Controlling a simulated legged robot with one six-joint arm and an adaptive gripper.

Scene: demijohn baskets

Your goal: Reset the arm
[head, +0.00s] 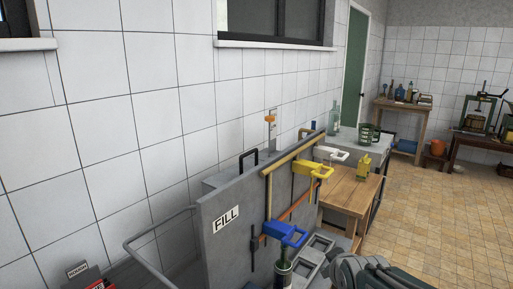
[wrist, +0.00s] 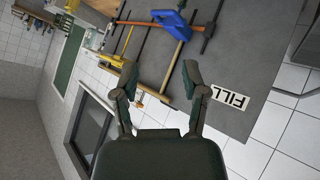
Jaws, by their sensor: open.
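My gripper (wrist: 160,73) shows in the wrist view with its two dark fingers spread apart and nothing between them. The wrist view is turned over, with the grey panel at the top right and the window at the lower left. Beyond the fingers is the grey panel marked FILL (head: 228,222), which also shows in the wrist view (wrist: 258,78), with a blue tap (head: 287,234) on it. In the head view a dark grey-green part of my arm (head: 365,272) shows at the bottom right. The fingers cannot be made out there.
A dark bottle (head: 283,272) stands below the blue tap. Yellow (head: 312,170) and white (head: 331,153) taps are further back. A wooden table (head: 350,192) holds a yellow object (head: 364,166). A metal rail (head: 150,259) is at the lower left. Tiled floor (head: 440,215) is open at right.

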